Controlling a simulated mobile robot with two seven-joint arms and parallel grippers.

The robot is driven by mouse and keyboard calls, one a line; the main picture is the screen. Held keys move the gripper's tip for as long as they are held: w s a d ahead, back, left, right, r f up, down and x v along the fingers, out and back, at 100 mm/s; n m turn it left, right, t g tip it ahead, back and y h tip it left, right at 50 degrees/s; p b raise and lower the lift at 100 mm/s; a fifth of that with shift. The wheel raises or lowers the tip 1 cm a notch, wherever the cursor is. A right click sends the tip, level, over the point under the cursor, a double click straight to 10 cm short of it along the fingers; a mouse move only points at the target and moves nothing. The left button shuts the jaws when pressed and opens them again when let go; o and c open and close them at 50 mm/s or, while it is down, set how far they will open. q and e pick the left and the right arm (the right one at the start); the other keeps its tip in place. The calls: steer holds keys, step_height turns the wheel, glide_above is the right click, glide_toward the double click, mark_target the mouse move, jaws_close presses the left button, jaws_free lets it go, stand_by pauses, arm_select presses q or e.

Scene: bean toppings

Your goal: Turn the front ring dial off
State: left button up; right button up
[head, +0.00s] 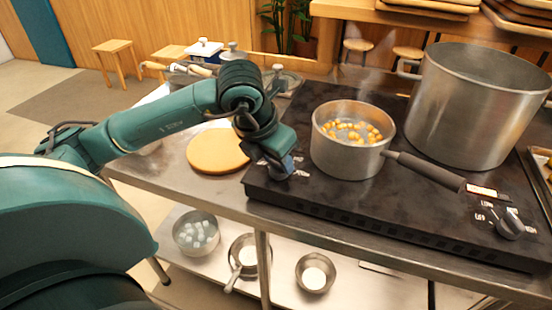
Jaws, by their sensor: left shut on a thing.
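My left gripper (281,170) reaches down to the front left corner of the black cooktop (330,205). It is shut on a dial there, which my gripper mostly hides; white markings show beside it. I cannot tell the angle of that dial. A second dial (511,226), silver and grey, stands uncovered at the front right corner of the cooktop, with white markings around it. A saucepan (345,160) with chickpea-like beans in water sits on the cooktop just right of my left gripper. My right gripper is not in view.
The saucepan's dark handle (428,170) points right, towards the second dial. A large pot (470,110) stands behind it. A round wooden board (217,150) lies left of the cooktop. Bowls (196,233) and small pans stand on the lower shelf.

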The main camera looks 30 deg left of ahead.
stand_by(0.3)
arm_select(q)
steer(key=o, duration=1)
steer(key=shift+r, duration=0.15)
steer(key=v, duration=1.3)
steer(key=shift+p, duration=0.4)
steer(key=shift+s, duration=0.15)
